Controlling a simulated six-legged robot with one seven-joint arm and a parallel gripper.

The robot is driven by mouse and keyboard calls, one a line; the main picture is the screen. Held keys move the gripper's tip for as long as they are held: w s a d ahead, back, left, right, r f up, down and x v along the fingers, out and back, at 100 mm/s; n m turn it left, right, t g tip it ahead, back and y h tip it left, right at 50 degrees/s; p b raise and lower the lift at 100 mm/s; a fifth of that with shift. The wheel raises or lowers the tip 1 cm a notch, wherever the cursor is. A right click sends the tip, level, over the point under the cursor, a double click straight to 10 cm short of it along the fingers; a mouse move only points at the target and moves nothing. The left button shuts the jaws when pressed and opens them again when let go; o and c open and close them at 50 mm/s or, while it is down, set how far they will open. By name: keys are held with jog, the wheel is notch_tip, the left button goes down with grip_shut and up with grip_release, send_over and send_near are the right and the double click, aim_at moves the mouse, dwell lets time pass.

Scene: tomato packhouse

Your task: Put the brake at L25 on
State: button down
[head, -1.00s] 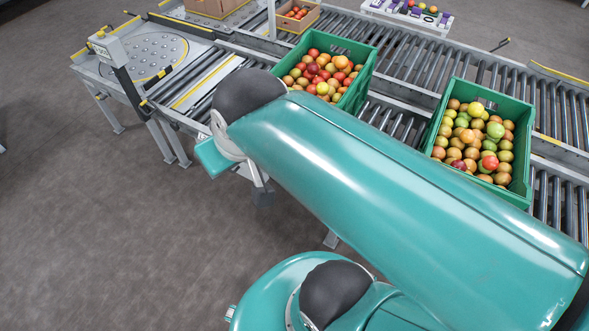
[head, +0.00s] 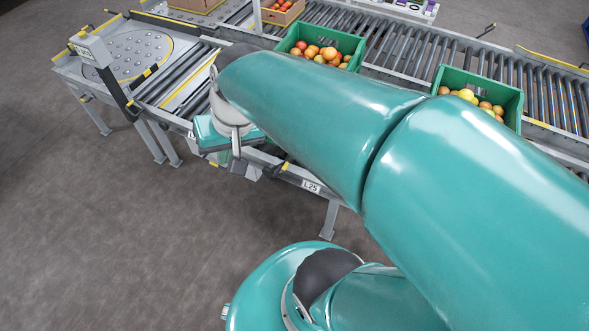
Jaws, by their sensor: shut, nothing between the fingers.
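The white L25 label (head: 311,186) is on the near side rail of the roller conveyor. A small yellow-and-black part (head: 285,167) shows on the rail just left of the label; I cannot tell whether it is the brake handle or how it is set. My gripper (head: 238,167) is shut and empty, pointing down at the near edge of the conveyor, left of the label. It looks apart from the label, but its gap to the rail is unclear. My arm hides much of the conveyor behind it.
Two green crates of tomatoes, one left (head: 350,42) and one right (head: 511,102), stand on the rollers behind my arm. A ball-top table (head: 130,55) with a grey post box (head: 91,48) is at the left. Open floor (head: 120,240) lies in front.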

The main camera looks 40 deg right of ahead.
jog(key=w+d+f+m+t+y, duration=0.1)
jog(key=w+d+f+m+y, duration=0.2)
jog(key=d+f+m, duration=0.45)
jog(key=w+d+f+m+t+y, duration=0.1)
jog(key=w+d+f+m+y, duration=0.15)
jog(key=d+f+m, duration=0.55)
jog(key=s+d+f+m+t+h, duration=0.2)
jog(key=s+d+f+m, duration=0.2)
jog(key=f, duration=0.6)
jog(key=s+d+f+m+t+h, duration=0.1)
jog(key=s+d+f+m+t, duration=0.2)
jog(key=d+f+m, duration=0.6)
jog(key=shift+s+d+f+h, duration=0.35)
jog(key=shift+s+d+f, duration=0.15)
jog(key=shift+s, duration=0.6)
jog(key=w+a+f, duration=0.2)
jog(key=w, duration=0.3)
jog(key=w+a+f, duration=0.2)
jog(key=w, duration=0.4)
jog(key=shift+w+f, duration=0.3)
